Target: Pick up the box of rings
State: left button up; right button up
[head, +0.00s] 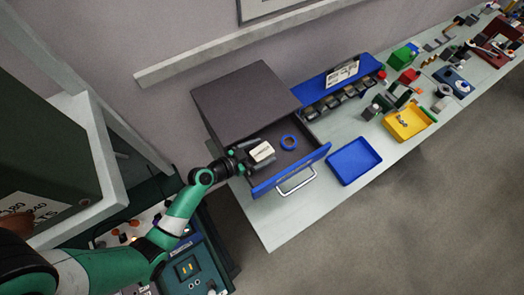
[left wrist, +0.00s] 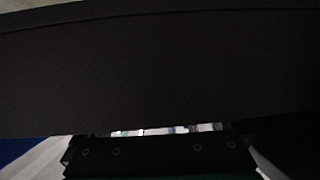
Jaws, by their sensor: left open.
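A small cream box (head: 262,151), likely the box of rings, shows in the head view at the left side of the open drawer (head: 292,160), just beyond my gripper. My left gripper (head: 246,157) is open, at the drawer's left side and very close to the box. I cannot tell whether the box is between the fingers. In the left wrist view a dark surface fills most of the picture, and the box cannot be made out. My right gripper is not in view.
The dark cabinet (head: 245,100) stands behind the drawer. The blue drawer front (head: 305,165) has a metal handle (head: 297,183). An empty blue tray (head: 354,161) lies to the right. A yellow tray (head: 407,122) and a blue rack (head: 340,80) stand farther along the bench.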

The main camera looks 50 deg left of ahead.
aim_at(263, 154)
pick_arm(q)
jog(key=shift+w+f, duration=0.1)
jog(key=shift+w, duration=0.1)
jog(key=c, duration=1.4)
jog(key=shift+c, duration=0.2)
jog(key=shift+r, duration=0.6)
jog(key=r, duration=0.1)
jog(key=d+r, duration=0.1)
jog(key=r, duration=0.1)
jog(key=shift+s+r+p, duration=0.2)
jog(key=shift+p, duration=0.2)
jog(key=s+d+r, duration=0.2)
jog(key=d+r, duration=0.2)
jog(key=d, duration=0.2)
jog(key=s+d+r, duration=0.2)
jog(key=d+r, duration=0.2)
jog(key=d, duration=0.2)
jog(key=shift+s+r, duration=0.2)
jog(key=shift+s, duration=0.05)
